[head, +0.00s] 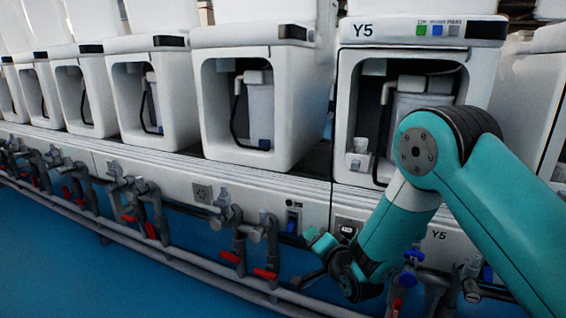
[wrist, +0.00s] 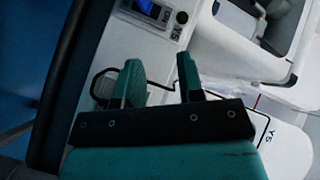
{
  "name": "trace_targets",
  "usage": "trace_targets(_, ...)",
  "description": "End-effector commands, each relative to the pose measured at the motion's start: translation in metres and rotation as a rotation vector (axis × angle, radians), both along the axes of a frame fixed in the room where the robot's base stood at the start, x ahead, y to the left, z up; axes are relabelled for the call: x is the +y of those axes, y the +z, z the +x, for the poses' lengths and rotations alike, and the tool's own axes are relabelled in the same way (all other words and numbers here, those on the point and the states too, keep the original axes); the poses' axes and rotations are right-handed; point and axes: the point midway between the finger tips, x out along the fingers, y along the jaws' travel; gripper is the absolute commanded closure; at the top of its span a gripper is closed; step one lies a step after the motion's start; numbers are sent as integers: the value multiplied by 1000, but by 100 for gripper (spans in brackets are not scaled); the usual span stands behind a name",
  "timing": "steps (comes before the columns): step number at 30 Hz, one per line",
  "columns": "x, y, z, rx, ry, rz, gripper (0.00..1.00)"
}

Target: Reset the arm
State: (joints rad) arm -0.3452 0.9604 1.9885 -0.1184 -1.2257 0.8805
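My teal arm comes in from the right in the head view and reaches down in front of the unit labelled Y5 (head: 375,31). My gripper (head: 322,245) is low, near the pipes and the front panel, and partly hidden by my own arm. In the wrist view my gripper (wrist: 160,78) shows two teal fingers standing apart with a clear gap between them. No object is seen between the fingers. A dark cable passes behind them.
White toilet test units (head: 258,95) stand in a row on a white bench (head: 255,190). Grey pipes (head: 140,195) with red-handled valves (head: 266,273) run along its front. A blue-handled valve (head: 412,254) is beside my arm. Blue floor (head: 60,270) is open at lower left.

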Motion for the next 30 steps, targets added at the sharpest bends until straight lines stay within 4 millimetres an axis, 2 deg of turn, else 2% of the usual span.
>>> trace_targets(1,-3,32,-4,53,17,-56,65)
trace_targets(5,-2,83,-38,213,126,-228,65)
trace_targets(8,-5,119,-81,322,251,-359,65)
trace_targets(12,-13,162,-159,440,474,-541,65)
trace_targets(18,-33,198,-260,532,765,-745,65)
trace_targets(24,-57,218,-341,573,1006,-898,65)
trace_targets(27,-67,231,-373,588,1109,-959,65)
trace_targets(30,-65,258,-369,592,1102,-952,65)
